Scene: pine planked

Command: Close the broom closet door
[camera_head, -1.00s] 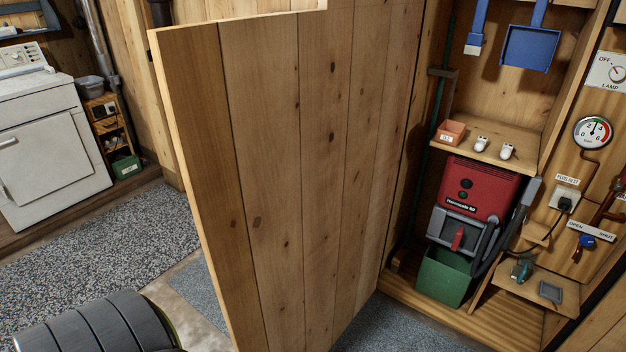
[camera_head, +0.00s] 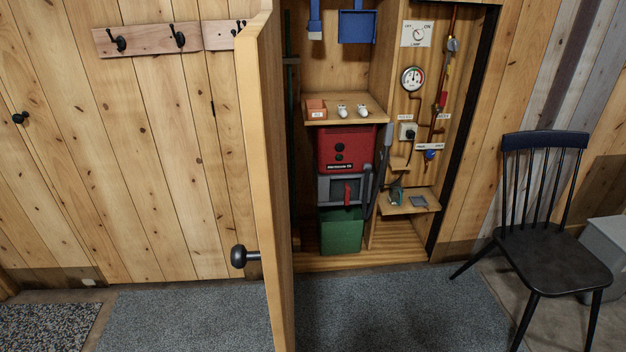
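The broom closet door (camera_head: 266,175) stands wide open in the head view, seen nearly edge-on and pointing toward me. A black round knob (camera_head: 240,257) sticks out from its left face. The closet (camera_head: 405,240) is open to the right of the door, with its inside in plain sight. The door hides part of the closet's left side. Neither of my grippers shows in the head view.
Inside the closet are a red machine (camera_head: 346,147), a green bin (camera_head: 341,231), shelves and a blue dustpan (camera_head: 357,26). A black chair (camera_head: 553,252) stands at the right beside a grey box (camera_head: 605,254). Coat hooks (camera_head: 178,38) are on the left wall. Grey carpet (camera_head: 185,318) lies clear in front.

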